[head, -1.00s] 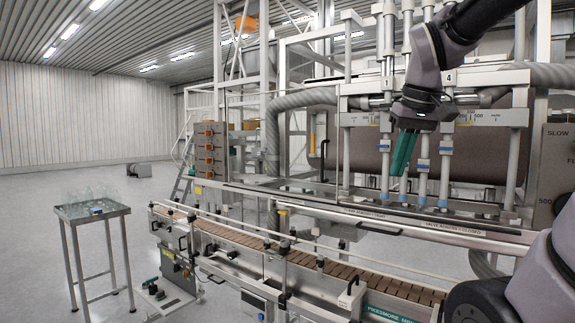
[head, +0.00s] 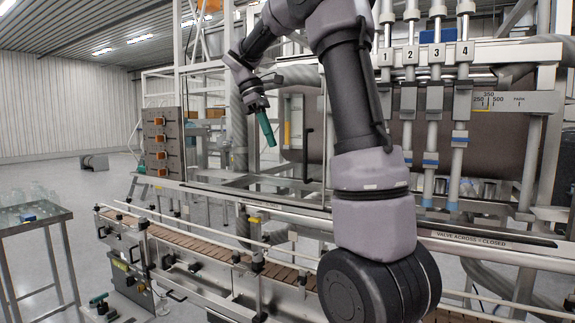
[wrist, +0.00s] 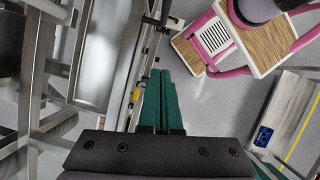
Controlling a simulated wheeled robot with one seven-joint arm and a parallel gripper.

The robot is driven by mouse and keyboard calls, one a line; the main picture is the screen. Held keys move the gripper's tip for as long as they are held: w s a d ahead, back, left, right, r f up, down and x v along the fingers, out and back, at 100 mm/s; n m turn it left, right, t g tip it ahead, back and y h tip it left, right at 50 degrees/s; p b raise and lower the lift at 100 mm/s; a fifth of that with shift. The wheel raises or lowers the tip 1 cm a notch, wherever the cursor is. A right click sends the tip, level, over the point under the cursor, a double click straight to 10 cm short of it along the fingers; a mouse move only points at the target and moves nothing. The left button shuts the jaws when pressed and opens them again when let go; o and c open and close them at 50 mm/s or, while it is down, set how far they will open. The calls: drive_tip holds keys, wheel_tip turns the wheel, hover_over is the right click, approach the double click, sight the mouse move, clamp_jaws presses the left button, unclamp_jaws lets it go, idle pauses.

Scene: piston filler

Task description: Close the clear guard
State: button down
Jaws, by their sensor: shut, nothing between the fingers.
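The clear guard is hard to make out in the head view because its panel is see-through. A metal-framed opening with an upright black bar handle (head: 306,150) stands at the front of the filler, right of my gripper; I cannot tell how far the guard is swung. My gripper (head: 267,130) has teal fingers pressed together, pointing down and empty, left of that handle. It appears apart from the frame. In the wrist view the shut fingers (wrist: 160,98) show beside a pale, framed panel (wrist: 100,55), which may be the guard.
A conveyor (head: 190,250) with rails runs along the front, below the gripper. Filling cylinders (head: 433,110) stand at right, partly behind my arm. A grey hose (head: 239,150) hangs behind the gripper. A table (head: 35,222) with clear bottles stands left; open floor lies between.

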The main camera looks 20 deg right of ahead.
sight(295, 165)
drive_tip(key=s+d+f, duration=0.1)
drive_tip(key=f, duration=0.1)
drive_tip(key=s+d+f, duration=0.2)
drive_tip(key=f, duration=0.1)
drive_tip(key=s+d+f, duration=0.1)
drive_tip(key=d+f, duration=0.1)
drive_tip(key=shift+s+f, duration=0.2)
drive_tip(key=shift+s, duration=0.25)
drive_tip(key=shift+d, duration=0.15)
